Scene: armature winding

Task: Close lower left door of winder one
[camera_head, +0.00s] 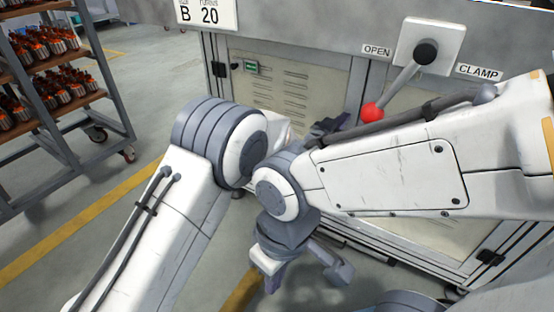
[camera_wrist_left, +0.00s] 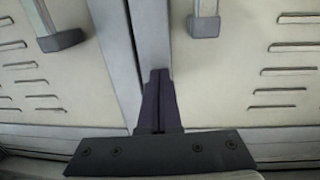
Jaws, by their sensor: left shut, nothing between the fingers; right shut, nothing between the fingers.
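The lower left door (camera_head: 278,82) of the winder is a cream panel with vent slots in a grey frame. It looks about flush with the frame in the head view, but my arms hide its lower part. In the left wrist view, two vented panels flank a grey upright (camera_wrist_left: 150,35); the left panel (camera_wrist_left: 75,85) carries a grey handle (camera_wrist_left: 62,40). My left gripper (camera_head: 338,122) is shut and empty, close in front of the doors; its fingers (camera_wrist_left: 159,75) point at the upright. Contact cannot be told. My right gripper (camera_head: 308,280) is shut and empty, lower down.
A clamp lever (camera_head: 400,88) with a red knob hangs just above my left gripper. Another handle (camera_wrist_left: 204,25) is on the right panel. A wheeled rack (camera_head: 60,95) of armatures stands at the left. The floor between rack and winder is clear.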

